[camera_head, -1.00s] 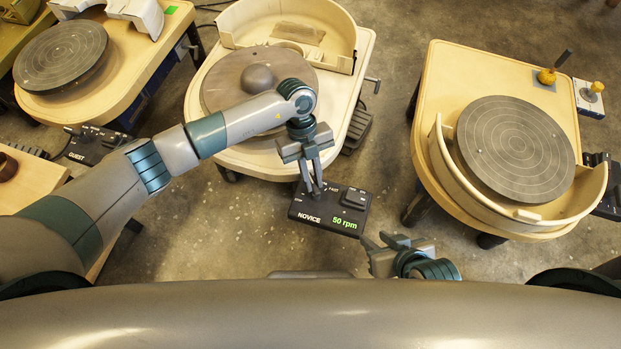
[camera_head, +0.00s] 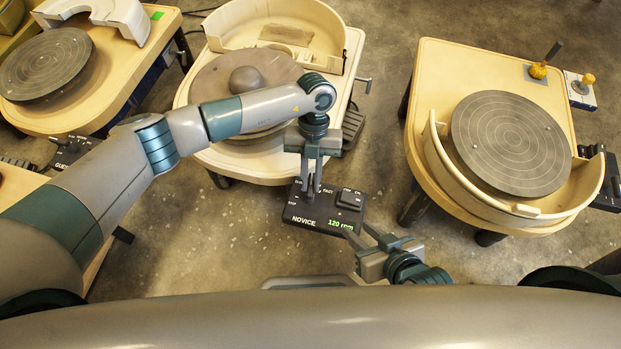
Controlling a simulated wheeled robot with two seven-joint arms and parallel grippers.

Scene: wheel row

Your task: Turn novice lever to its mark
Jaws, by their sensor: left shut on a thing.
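The novice control box (camera_head: 312,226) is black, with the word NOVICE and a green readout of 120 rpm on its front. It sits in front of the middle pottery wheel. My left gripper (camera_head: 310,190) reaches down over the box and is shut on the novice lever, which its fingers mostly hide. The mark on the box is too small to make out. My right gripper (camera_head: 362,238) is low and right of the box, its fingers apart and empty, near the box's right front corner.
The middle wheel (camera_head: 215,85) carries a lump of clay under my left arm. A right wheel table (camera_head: 440,70) has a bare grey disc and a yellow-knobbed lever (camera_head: 538,71). Another wheel (camera_head: 45,65) stands at the left. Concrete floor lies between them.

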